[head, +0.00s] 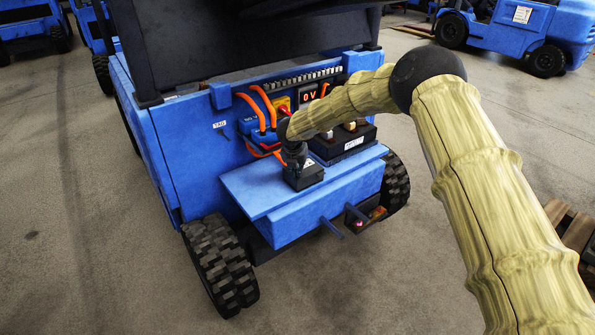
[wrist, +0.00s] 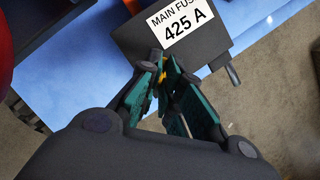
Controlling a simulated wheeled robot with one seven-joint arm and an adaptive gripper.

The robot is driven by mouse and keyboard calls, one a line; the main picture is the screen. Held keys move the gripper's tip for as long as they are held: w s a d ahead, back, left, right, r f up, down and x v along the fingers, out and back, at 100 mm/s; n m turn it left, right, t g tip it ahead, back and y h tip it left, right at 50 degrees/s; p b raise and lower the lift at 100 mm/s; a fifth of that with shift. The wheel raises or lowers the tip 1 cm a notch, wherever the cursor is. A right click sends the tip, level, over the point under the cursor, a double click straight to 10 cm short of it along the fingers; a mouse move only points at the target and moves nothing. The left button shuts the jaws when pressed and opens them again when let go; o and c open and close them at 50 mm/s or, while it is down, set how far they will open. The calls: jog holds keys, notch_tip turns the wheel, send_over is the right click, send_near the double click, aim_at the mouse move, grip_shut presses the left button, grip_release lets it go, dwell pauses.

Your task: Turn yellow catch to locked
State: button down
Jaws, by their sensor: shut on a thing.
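The yellow catch (wrist: 162,74) shows as a small yellow piece between my gripper's fingertips in the wrist view. My gripper (wrist: 164,66) has its two teal fingers closed together on it, at the lower edge of a dark box (wrist: 165,45) labelled "MAIN FUSE 425 A". The fingers hide most of the catch, so I cannot tell which position it is turned to. In the head view the end of my arm is over the blue ledge (head: 250,190) of the blue truck. The catch and fingertips cannot be made out there.
Orange cables (head: 257,108), a red display (head: 309,95) and a black box (head: 345,143) crowd the panel behind the ledge. A dark peg (wrist: 234,75) sticks out beside the fuse box. Blue bars project from the ledge front. Open floor (head: 90,250) lies left of the truck.

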jog(key=shift+m, duration=0.4)
jog(key=c, duration=1.6)
grip_release()
jog(key=shift+r, duration=0.15)
jog(key=shift+s+r, duration=0.1)
jog(key=shift+r, duration=0.2)
jog(key=v, duration=1.1)
jog(key=shift+s+a, duration=0.2)
jog(key=shift+a, duration=0.05)
